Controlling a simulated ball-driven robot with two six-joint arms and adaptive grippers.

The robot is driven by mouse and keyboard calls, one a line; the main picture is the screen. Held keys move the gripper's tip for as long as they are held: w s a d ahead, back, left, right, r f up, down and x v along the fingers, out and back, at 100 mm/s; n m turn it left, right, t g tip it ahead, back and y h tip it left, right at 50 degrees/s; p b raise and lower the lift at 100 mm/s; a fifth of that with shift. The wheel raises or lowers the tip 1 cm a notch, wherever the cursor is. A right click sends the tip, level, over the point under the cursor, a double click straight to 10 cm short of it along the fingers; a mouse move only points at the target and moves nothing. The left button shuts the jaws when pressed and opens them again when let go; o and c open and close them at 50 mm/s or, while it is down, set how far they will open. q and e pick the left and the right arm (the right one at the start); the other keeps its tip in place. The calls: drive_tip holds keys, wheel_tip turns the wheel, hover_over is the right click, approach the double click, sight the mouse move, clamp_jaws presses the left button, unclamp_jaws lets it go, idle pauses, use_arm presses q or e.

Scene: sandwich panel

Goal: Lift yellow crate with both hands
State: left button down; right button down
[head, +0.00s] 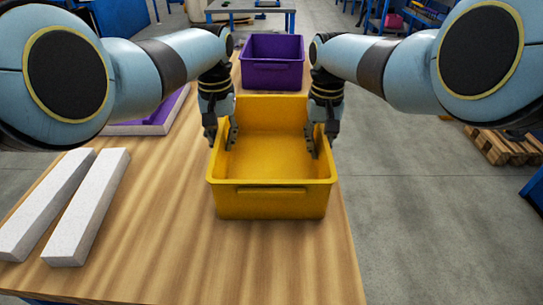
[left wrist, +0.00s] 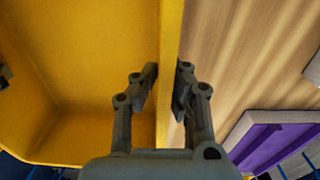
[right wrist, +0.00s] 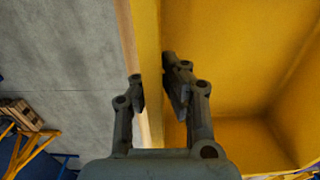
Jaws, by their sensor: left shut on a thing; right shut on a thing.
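The yellow crate (head: 270,204) is open-topped and empty, and stands near the right edge of the wooden table in the head view. My left gripper (head: 222,138) straddles the crate's left wall, one finger inside and one outside, and is shut on it. The left wrist view shows the fingers (left wrist: 167,85) on both sides of the yellow wall (left wrist: 170,40). My right gripper (head: 322,140) straddles the right wall the same way and is shut on it. The right wrist view shows its fingers (right wrist: 153,85) around that wall (right wrist: 148,40). I cannot tell whether the crate touches the table.
A purple crate (head: 272,70) stands behind the yellow one. Two white blocks (head: 90,210) lie at the left on the wooden table (head: 180,240). A white-edged purple panel (head: 150,125) lies at the back left. A wooden pallet (head: 500,146) is on the floor at the right.

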sight(223, 129)
use_arm(q)
drive_tip(key=shift+r, duration=0.1)
use_arm(e)
drive_tip(key=shift+r, duration=0.1)
